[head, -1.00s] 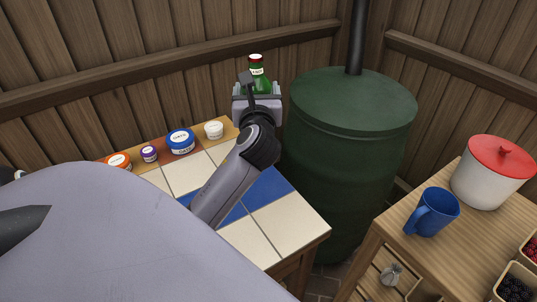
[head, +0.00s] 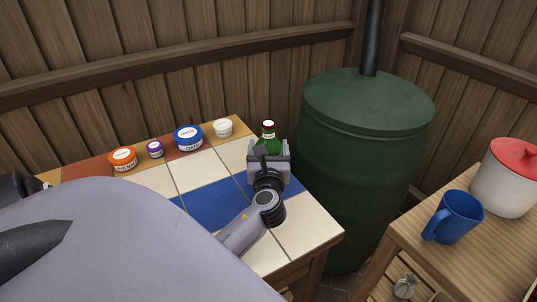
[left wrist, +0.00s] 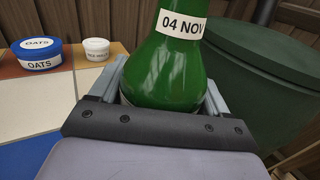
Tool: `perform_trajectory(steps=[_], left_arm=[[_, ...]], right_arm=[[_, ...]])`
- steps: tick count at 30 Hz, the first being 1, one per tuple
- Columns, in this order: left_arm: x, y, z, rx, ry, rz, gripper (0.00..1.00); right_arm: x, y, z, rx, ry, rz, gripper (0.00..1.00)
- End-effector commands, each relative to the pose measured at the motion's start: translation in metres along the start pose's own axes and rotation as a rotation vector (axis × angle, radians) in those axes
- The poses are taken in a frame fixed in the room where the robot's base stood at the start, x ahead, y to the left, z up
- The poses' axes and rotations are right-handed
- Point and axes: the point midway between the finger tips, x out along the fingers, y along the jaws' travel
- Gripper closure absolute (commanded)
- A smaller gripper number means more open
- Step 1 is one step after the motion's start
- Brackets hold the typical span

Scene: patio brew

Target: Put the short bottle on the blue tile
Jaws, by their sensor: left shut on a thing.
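A green bottle (head: 268,140) with a red cap and pale cap label is held upright in my left gripper (head: 268,152), at the back right of the tiled table. In the left wrist view the green bottle (left wrist: 172,68) stands between the fingers, with a label reading "04 NOV". My left gripper is shut on it; the gripper hides its lower part, so I cannot tell whether it touches the table. The blue tile (head: 212,204) lies in front and to the left of the bottle, partly covered by my left gripper and wrist. My right gripper is not in view.
Orange (head: 123,158), purple (head: 155,149), blue "OATS" (head: 188,138) and white (head: 223,128) tubs line the table's back. A green barrel (head: 362,140) stands just right of the table. A wooden stand (head: 415,245) holds a blue mug (head: 455,217) and a red-lidded pot (head: 505,182).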

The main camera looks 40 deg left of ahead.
Motion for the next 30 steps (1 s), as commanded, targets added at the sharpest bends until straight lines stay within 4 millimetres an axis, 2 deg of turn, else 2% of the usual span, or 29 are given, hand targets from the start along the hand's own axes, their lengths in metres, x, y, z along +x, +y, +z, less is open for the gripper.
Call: perform_trajectory(steps=[3, 15, 16, 18, 27, 30], left_arm=[[0.0, -0.001, -0.012, -0.001, -0.005, -0.002, 0.79], [0.001, -0.001, -0.016, -0.002, -0.005, -0.002, 0.79], [0.0, 0.0, -0.018, -0.001, -0.001, -0.001, 0.21], [0.0, 0.0, -0.018, -0.001, -0.001, -0.001, 0.0], [-0.001, 0.0, -0.013, -0.001, -0.001, -0.001, 0.0], [-0.013, -0.001, -0.016, 0.0, 0.001, -0.003, 0.0]], right_arm=[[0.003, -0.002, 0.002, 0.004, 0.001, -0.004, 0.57], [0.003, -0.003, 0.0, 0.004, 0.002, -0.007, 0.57], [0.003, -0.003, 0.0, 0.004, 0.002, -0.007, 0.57], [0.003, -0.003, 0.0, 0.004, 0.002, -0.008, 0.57], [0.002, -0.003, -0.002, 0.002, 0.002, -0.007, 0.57], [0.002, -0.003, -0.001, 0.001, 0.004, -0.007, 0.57]])
